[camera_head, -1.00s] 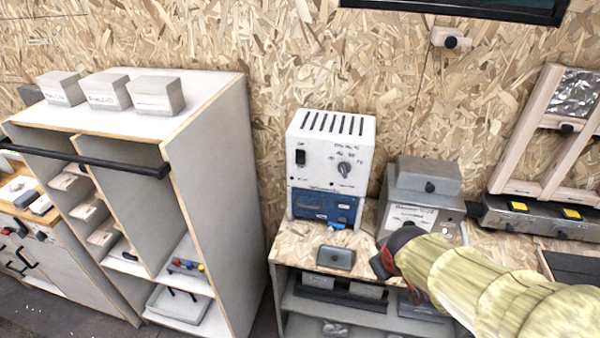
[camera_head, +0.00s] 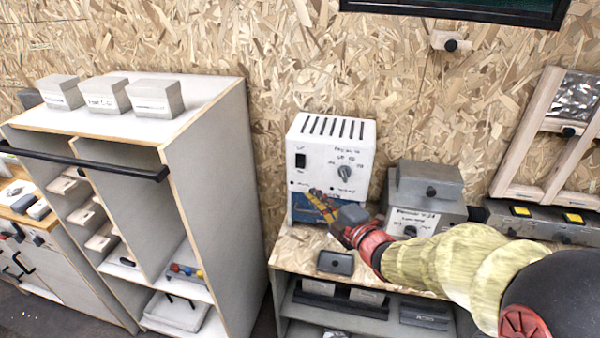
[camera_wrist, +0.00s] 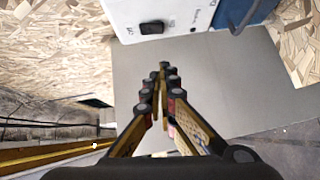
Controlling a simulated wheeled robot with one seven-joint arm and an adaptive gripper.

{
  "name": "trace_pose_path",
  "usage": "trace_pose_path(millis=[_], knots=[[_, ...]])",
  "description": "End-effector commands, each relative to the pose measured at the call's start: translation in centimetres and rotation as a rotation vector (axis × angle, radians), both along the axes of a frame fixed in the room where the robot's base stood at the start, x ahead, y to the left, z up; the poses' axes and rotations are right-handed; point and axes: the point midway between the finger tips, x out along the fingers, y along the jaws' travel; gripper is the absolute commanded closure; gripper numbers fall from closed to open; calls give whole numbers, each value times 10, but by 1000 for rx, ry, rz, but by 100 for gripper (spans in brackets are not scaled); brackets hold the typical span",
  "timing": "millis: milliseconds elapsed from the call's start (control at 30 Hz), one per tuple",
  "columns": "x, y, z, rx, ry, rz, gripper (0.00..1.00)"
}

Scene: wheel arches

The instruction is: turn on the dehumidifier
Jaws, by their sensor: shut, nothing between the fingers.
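The dehumidifier (camera_head: 325,150) is a white box with dark vent slots on top, standing on a blue unit on the wooden bench. Its front has a black rocker switch (camera_head: 300,161) at the left and a grey dial (camera_head: 345,172) at the right. My gripper (camera_head: 318,198) is shut and empty, in front of the blue unit and below the switch. In the wrist view the closed fingertips (camera_wrist: 163,68) point toward the white panel, with the switch (camera_wrist: 152,28) just beyond them and apart from them. The switch's position cannot be told.
A grey shelf unit (camera_head: 210,170) stands left of the bench. A small dark tray (camera_head: 335,262) lies on the bench (camera_head: 290,250) in front. Grey boxes (camera_head: 425,185) stand to the right, near my arm.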

Motion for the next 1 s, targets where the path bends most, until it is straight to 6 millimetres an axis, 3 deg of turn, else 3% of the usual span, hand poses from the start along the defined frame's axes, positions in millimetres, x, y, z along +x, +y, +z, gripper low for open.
trace_pose_path(millis=[533,1000], knots=[[7,4,-1,-21,-12,3,100],[82,43,-10,-21,-12,3,100]])
